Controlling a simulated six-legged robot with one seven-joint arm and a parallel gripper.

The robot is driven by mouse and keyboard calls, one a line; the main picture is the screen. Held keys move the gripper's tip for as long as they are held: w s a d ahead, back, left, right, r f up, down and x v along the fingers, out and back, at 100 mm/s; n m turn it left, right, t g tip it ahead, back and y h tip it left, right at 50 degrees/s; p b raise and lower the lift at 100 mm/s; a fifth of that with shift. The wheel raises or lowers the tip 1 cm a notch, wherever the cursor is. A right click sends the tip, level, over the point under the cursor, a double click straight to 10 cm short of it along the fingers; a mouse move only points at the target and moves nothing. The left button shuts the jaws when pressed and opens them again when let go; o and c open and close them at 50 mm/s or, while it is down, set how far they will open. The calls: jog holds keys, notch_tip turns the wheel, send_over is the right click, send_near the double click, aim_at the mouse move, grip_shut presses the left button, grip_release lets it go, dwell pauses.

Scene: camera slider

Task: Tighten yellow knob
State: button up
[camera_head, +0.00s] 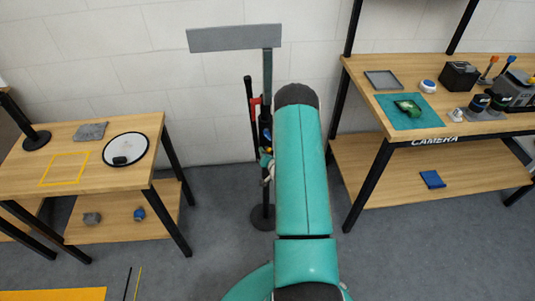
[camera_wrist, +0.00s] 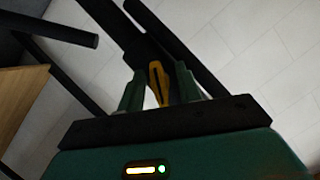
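The yellow knob (camera_wrist: 157,84) shows in the wrist view, on a dark bar of the stand. It is narrow, with a dark slot down its face. My gripper (camera_wrist: 159,72) has its two green fingers on either side of the knob, with a gap visible on both sides. The fingers look open and not pressed on it. In the head view the dark upright stand (camera_head: 267,80) carries a grey plate at its top and has a red part on it. My teal arm hides part of the stand there, and I cannot make out the knob in that view.
A wooden table (camera_head: 120,180) with a round white disc (camera_head: 126,148) stands at left. At right, a shelf (camera_head: 350,68) marked CAMERA holds a teal mat (camera_head: 392,118), camera gear and small tools. A black rod (camera_wrist: 50,28) crosses the wrist view's upper left.

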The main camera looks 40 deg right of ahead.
jog(key=shift+s, duration=0.1)
jog(key=v, duration=1.3)
jog(key=shift+s+a+r, duration=0.15)
jog(key=shift+s+r, duration=0.05)
jog(key=shift+s, duration=0.05)
